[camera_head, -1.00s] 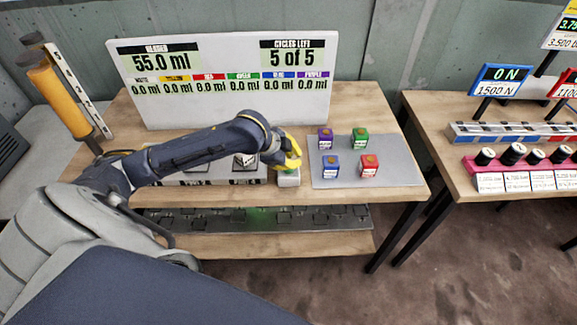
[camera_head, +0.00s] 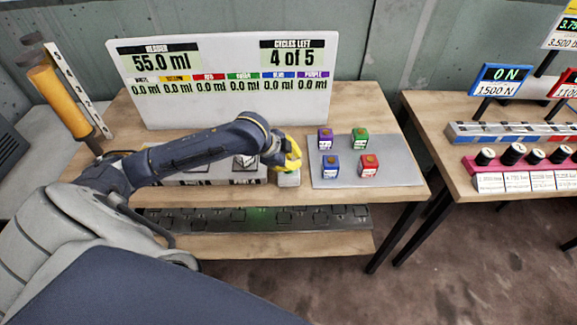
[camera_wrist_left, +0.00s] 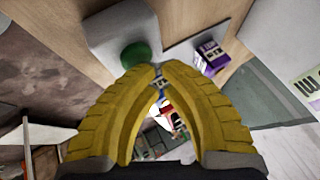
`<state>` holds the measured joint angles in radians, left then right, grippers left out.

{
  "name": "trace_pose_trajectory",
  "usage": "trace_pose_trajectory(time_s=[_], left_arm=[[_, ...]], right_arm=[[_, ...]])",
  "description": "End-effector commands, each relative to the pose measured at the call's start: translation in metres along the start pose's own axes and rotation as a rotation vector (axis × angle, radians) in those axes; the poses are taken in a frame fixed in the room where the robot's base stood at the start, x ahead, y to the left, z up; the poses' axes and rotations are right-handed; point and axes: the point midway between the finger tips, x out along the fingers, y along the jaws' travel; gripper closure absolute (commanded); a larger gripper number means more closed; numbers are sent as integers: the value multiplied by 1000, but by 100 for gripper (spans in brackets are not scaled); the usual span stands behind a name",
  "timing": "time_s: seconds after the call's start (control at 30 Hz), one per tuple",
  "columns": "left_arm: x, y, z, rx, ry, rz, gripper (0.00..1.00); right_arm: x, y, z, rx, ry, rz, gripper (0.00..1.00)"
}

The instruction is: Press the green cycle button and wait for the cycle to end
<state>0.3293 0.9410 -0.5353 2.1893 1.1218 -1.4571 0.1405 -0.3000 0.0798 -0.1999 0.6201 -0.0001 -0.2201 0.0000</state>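The green button (camera_wrist_left: 136,54) sits on a small white box (camera_head: 289,180) at the front of the table. In the head view my gripper hides the button. My left gripper (camera_head: 289,160) has yellow fingers and is over the box from above. In the left wrist view its fingertips (camera_wrist_left: 160,72) come together with nothing between them, beside the green button; I cannot tell whether they touch it. The white display board (camera_head: 225,108) reads 55.0 ml and "4 of 5" cycles left, with 0.0 ml under each colour. My right gripper is not in view.
A grey plate (camera_head: 400,170) right of the box bears purple (camera_head: 325,138), green (camera_head: 360,137), blue (camera_head: 332,165) and red (camera_head: 368,165) cubes. A grey unit (camera_head: 195,180) lies under my left forearm. A second table (camera_head: 425,115) stands to the right.

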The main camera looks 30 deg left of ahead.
Motion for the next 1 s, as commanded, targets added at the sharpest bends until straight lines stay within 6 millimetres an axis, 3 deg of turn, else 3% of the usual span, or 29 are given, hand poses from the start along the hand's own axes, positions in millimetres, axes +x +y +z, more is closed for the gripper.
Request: trace_pose_trajectory(time_s=[1.0], left_arm=[[-25, -14, -14, 1, 1, -2, 100]], right_arm=[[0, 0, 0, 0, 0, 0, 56]])
